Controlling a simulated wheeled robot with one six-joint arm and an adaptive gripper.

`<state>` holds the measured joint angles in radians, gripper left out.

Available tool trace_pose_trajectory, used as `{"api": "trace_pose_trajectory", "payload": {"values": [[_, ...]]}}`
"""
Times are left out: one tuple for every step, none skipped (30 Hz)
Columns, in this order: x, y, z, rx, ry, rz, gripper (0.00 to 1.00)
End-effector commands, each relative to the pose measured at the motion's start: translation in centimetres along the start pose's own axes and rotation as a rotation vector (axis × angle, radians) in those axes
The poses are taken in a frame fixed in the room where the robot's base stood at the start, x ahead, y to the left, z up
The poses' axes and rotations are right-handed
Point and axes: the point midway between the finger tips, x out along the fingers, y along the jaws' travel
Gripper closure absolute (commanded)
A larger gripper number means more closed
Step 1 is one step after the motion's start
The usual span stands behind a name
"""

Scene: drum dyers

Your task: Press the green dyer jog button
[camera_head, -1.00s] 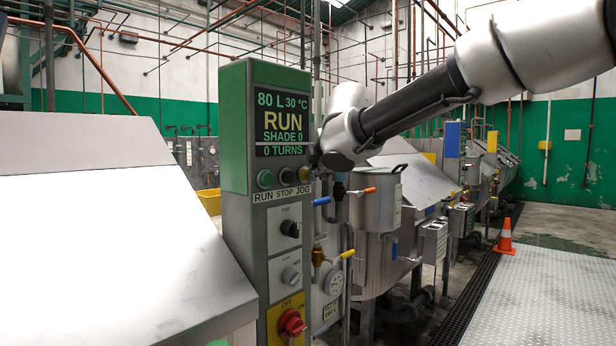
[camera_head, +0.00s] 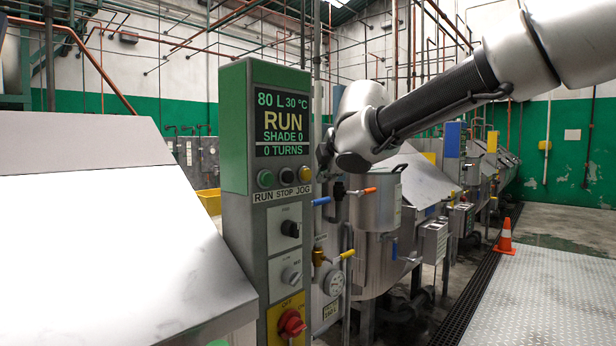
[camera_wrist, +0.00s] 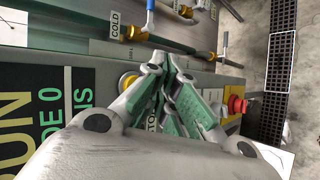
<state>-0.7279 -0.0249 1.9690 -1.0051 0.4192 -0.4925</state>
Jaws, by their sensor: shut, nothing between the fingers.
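The control panel (camera_head: 235,225) with the green top stands upright left of centre in the head view. Its screen (camera_head: 282,125) reads RUN, SHADE 0, 0 TURNS. Below it are the green RUN button (camera_head: 265,179), the dark STOP button (camera_head: 287,176) and the yellow JOG button (camera_head: 304,173). My gripper (camera_head: 325,152) is just right of the panel, near the JOG end of the row, mostly hidden behind my wrist. In the wrist view my gripper (camera_wrist: 160,62) is shut and empty in front of the panel face. A yellow button rim (camera_wrist: 130,80) shows beside the fingers, partly covered.
Below the buttons are two knobs and a red emergency switch (camera_head: 291,323). Valves with blue, orange and yellow handles (camera_head: 348,254) stick out right of the panel. A sloped metal cover (camera_head: 110,230) fills the left. A traffic cone (camera_head: 505,237) stands on the clear floor at right.

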Motion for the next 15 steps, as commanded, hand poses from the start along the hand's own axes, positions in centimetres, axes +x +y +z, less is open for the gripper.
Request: {"api": "trace_pose_trajectory", "payload": {"values": [[-0.4, -0.3, 0.3, 0.001, -0.001, 0.000, 1.00], [-0.6, -0.4, 0.5, 0.001, 0.000, 0.001, 1.00], [-0.9, -0.6, 0.7, 0.001, 0.000, 0.001, 1.00], [-1.1, -0.8, 0.8, 0.001, 0.000, 0.000, 1.00], [-1.3, -0.9, 1.0, 0.001, 0.000, 0.000, 1.00], [-1.6, -1.1, 1.2, 0.001, 0.000, 0.001, 1.00], [-1.8, -1.3, 1.3, 0.001, 0.000, 0.001, 1.00], [-2.0, -1.4, 1.5, 0.001, 0.000, 0.000, 1.00], [-2.2, -1.6, 1.6, 0.000, 0.000, 0.000, 1.00], [-2.3, -1.7, 1.7, 0.000, 0.000, 0.000, 1.00], [-2.5, -1.8, 1.8, 0.000, 0.000, 0.000, 1.00], [-2.6, -1.9, 1.9, 0.000, 0.000, 0.000, 1.00], [-2.6, -1.9, 1.9, 0.000, 0.001, 0.000, 1.00], [-2.7, -2.0, 1.9, 0.000, 0.001, 0.000, 1.00], [-2.7, -2.0, 1.9, 0.000, 0.001, 0.000, 1.00]]}}
